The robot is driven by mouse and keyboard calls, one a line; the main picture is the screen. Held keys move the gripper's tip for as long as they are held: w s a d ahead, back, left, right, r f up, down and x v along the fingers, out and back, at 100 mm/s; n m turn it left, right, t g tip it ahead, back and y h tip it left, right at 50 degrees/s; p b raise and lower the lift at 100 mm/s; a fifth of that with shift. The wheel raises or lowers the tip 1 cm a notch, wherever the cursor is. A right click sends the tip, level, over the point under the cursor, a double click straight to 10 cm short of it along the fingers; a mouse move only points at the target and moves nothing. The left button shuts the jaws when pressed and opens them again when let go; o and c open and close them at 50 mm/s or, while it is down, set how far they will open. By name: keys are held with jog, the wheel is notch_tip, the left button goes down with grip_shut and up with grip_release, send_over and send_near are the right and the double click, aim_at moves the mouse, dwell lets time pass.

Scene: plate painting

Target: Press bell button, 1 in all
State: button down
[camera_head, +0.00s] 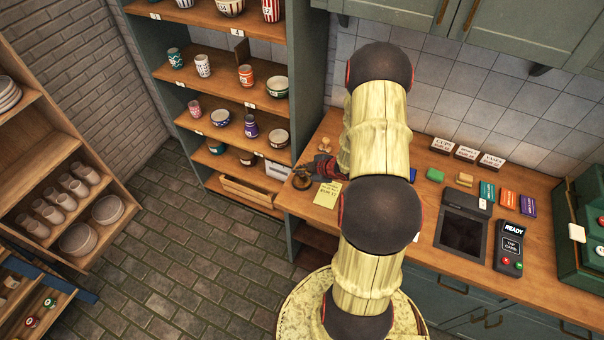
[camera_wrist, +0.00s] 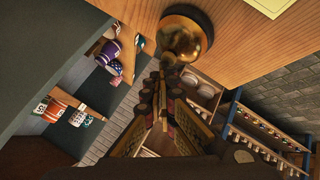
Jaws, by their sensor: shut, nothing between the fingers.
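The brass bell (camera_wrist: 181,36) stands on the wooden counter (camera_wrist: 120,12), with a small button on the side toward my fingertips in the wrist view. In the head view the bell (camera_head: 301,182) is small and dark at the counter's left end, partly hidden by my gripper. My gripper (camera_wrist: 166,72) is shut and empty, its fingertips close to the bell's button. I cannot tell whether they touch it. In the head view my gripper (camera_head: 311,173) shows beside the bell, largely hidden behind my arm.
A yellow note (camera_head: 327,194) lies on the counter beside the bell. A card reader (camera_head: 509,248), a dark tablet (camera_head: 462,235) and small coloured blocks lie further right. Shelves of painted cups and bowls (camera_head: 246,76) stand behind at left. The floor (camera_head: 180,250) at left is clear.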

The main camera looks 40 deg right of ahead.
aim_at(301, 176)
dwell(0.3)
jog(key=shift+r+p, duration=0.65)
jog(key=shift+r, duration=0.2)
jog(key=shift+r, duration=0.1)
notch_tip(301, 176, up, 5)
jog(key=p, duration=0.3)
jog(key=shift+p, duration=0.4)
dwell(0.4)
